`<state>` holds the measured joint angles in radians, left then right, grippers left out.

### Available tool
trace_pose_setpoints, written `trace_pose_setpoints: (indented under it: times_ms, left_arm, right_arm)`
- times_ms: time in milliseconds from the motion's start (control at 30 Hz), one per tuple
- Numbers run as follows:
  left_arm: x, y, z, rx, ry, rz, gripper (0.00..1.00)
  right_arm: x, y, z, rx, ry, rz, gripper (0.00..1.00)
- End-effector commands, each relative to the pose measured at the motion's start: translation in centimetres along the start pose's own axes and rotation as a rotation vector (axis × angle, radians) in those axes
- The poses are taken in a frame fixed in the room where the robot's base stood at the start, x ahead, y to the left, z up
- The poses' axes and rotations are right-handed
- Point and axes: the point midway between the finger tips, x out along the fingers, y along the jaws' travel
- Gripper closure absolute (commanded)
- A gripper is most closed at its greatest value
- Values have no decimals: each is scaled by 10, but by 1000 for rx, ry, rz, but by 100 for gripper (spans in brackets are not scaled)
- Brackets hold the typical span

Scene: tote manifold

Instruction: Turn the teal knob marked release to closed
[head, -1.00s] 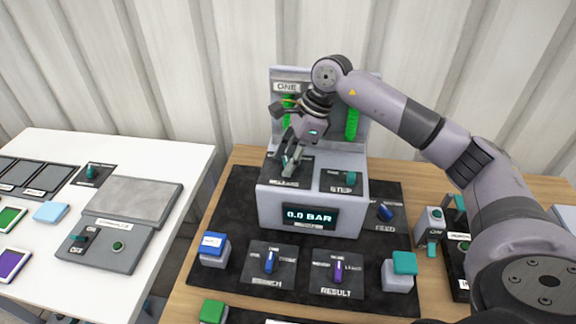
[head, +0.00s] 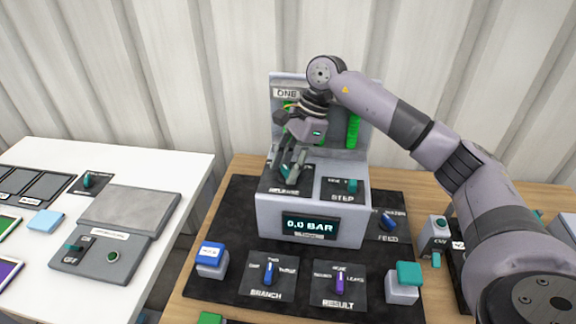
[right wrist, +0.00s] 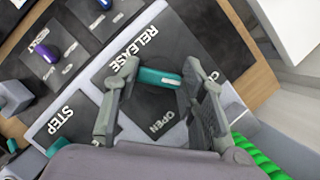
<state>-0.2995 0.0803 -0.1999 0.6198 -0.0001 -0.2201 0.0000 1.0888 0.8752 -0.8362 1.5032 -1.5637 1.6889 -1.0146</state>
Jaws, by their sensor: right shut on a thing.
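The teal release knob (right wrist: 160,78) sits on a dark plate marked RELEASE (right wrist: 133,50) on top of the grey console. My right gripper (right wrist: 160,72) is shut on this knob, one finger at each end of it in the right wrist view. The word OPEN shows on the plate below the knob there; another small label by the left finger is partly hidden. In the head view my right gripper (head: 288,172) comes down over the RELEASE plate and covers most of the knob. I cannot tell exactly which label the knob points to. My left gripper is not in view.
The STEP plate with its teal knob (head: 352,186) is close on the right. The console's display (head: 310,226) reads 0.0 BAR. BRANCH (head: 268,273), RESULT (head: 340,281) and FEED (head: 389,222) knobs stand around it. A green ribbed column (head: 353,131) rises behind. A white table (head: 150,165) is at the left.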

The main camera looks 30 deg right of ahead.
Motion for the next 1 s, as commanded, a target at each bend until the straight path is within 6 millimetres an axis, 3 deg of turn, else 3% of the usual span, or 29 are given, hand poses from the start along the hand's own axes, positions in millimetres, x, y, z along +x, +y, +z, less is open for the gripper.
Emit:
trace_pose_setpoints:
  times_ms: [67,100,400,767,1000]
  left_arm:
    - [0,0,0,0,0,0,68]
    - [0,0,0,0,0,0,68]
    - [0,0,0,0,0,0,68]
    - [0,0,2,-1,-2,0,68]
    - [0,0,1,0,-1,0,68]
  right_arm:
    - [-1,0,0,-2,0,-3,90]
    - [-1,0,0,-2,0,-3,61]
    - [0,0,0,0,0,-2,42]
    - [-6,0,0,1,0,-3,42]
    - [-48,-1,0,0,-1,-6,42]
